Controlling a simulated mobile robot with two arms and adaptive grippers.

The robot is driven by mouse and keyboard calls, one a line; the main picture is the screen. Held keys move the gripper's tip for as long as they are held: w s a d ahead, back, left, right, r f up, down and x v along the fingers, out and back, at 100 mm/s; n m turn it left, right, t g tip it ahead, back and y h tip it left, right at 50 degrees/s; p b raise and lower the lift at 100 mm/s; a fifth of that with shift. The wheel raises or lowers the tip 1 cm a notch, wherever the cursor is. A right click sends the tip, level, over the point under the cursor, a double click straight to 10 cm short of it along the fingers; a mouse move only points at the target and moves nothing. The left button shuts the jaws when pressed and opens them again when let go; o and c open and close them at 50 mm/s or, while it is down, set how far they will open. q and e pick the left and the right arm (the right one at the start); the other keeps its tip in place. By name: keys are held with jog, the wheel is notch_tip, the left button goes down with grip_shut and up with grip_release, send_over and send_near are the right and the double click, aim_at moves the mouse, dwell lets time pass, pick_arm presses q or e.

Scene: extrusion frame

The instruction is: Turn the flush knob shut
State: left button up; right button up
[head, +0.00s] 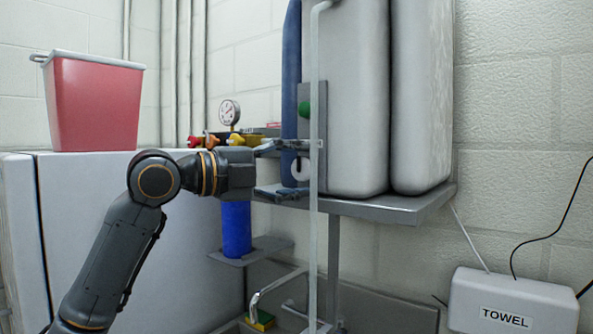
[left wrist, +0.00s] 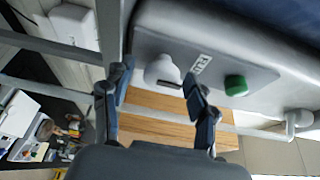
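A grey plate (left wrist: 205,62) on the side of a tall unit bears a white knob (left wrist: 162,72), a green round knob (left wrist: 236,86) and a label (left wrist: 199,64), partly hidden, whose visible letters read "FLU". In the head view the white knob (head: 300,169) sits below the green one (head: 305,109). My left gripper (head: 283,168) is open beside the white knob. In the left wrist view its fingers (left wrist: 158,98) stand apart, with the white knob between and beyond them. Contact cannot be told. My right gripper is not in view.
A vertical pale pipe (head: 315,230) runs just in front of the knobs. Large grey tanks (head: 350,90) stand on a shelf (head: 400,208). Behind my left wrist are a gauge (head: 229,112), coloured valves and a blue cylinder (head: 236,230). A red bin (head: 94,105) stands at left.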

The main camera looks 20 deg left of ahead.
pick_arm(q)
jog(key=v, duration=1.2)
jog(key=shift+a, duration=0.1)
